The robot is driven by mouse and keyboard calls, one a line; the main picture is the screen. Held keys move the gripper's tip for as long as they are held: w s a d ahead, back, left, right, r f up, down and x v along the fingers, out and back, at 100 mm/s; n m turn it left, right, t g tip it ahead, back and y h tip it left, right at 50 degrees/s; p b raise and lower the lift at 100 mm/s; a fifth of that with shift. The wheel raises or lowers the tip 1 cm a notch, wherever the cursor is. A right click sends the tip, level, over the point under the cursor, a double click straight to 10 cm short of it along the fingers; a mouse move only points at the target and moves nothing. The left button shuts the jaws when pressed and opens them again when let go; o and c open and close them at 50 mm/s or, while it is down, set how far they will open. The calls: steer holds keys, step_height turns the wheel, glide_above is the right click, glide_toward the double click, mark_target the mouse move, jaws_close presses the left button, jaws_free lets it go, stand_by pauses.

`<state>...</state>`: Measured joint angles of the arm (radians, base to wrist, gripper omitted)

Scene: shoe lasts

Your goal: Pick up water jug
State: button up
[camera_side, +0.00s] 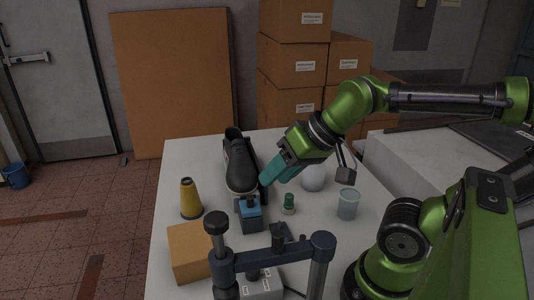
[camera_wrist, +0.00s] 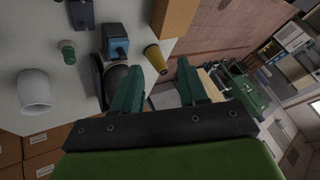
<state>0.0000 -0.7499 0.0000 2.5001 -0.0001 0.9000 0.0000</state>
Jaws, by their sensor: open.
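No object is clearly recognizable as a water jug. A white rounded vessel (camera_side: 313,178) stands on the table just right of my gripper in the side view, partly hidden by the arm. A white cylindrical vessel, probably the same one, is at the left of the wrist view (camera_wrist: 35,92). A pale translucent cup (camera_side: 348,205) stands nearer, to the right. My gripper (camera_side: 272,178) is above the table near the black shoe, tilted down to the left. In the wrist view its teal fingers (camera_wrist: 159,68) are apart with nothing held between them.
A brown box (camera_side: 189,252) and a dark clamp frame (camera_side: 270,256) are at the front. Cartons (camera_side: 293,62) are stacked behind.

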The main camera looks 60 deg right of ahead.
steer(key=o, duration=1.1)
steer(key=n+g+h, duration=0.5)
steer(key=n+h, duration=1)
steer(key=n, duration=0.9)
glide_toward(310, 178)
steer(key=x, duration=0.9)
steer(key=shift+s+x, duration=0.2)
steer(key=shift+x, duration=2.4)
